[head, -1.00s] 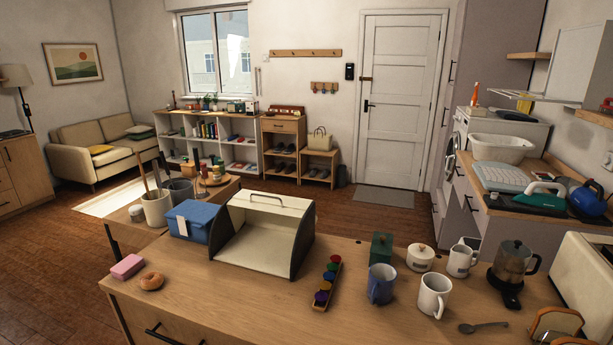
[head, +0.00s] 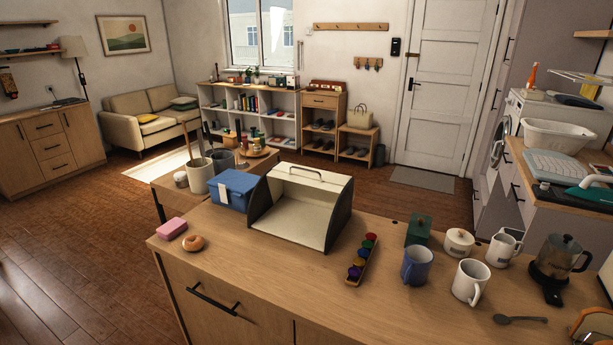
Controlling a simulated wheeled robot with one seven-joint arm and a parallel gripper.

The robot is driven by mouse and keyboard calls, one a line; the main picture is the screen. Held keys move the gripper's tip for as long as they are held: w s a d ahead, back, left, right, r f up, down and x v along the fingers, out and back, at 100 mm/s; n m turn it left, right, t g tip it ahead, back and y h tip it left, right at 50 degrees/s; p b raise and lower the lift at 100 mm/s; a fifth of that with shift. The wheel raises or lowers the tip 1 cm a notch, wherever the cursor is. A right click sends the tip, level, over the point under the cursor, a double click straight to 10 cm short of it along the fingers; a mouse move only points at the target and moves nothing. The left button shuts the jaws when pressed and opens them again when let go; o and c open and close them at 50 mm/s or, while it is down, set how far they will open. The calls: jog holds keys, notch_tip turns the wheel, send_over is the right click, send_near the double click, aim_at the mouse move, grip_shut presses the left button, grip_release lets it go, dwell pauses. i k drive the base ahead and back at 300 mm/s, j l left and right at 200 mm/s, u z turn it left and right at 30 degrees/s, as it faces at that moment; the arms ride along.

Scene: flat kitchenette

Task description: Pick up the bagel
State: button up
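The bagel (head: 193,243) is a small brown ring lying flat on the wooden counter (head: 330,290), near its left front corner. It sits just in front of and to the right of a pink block (head: 172,228), close to it. Nothing covers the bagel. My gripper does not show in the head view.
An open bread box (head: 300,210) and a blue box (head: 232,188) stand behind and right of the bagel. A tray of coloured pods (head: 362,258), mugs (head: 416,265) and a coffee maker (head: 556,262) stand further right. The floor (head: 80,250) left of the counter is clear.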

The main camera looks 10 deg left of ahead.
aim_at(194, 243)
jog(key=u, duration=0.3)
jog(key=i+j+u, duration=0.2)
jog(key=u, duration=0.3)
jog(key=i+j+u, duration=0.25)
jog(key=u, duration=0.2)
jog(key=i+j+u, duration=0.15)
jog(key=i, duration=0.55)
jog(key=i+j+u, duration=0.2)
jog(key=i, duration=0.55)
jog(key=l, duration=0.4)
jog(key=i, duration=0.05)
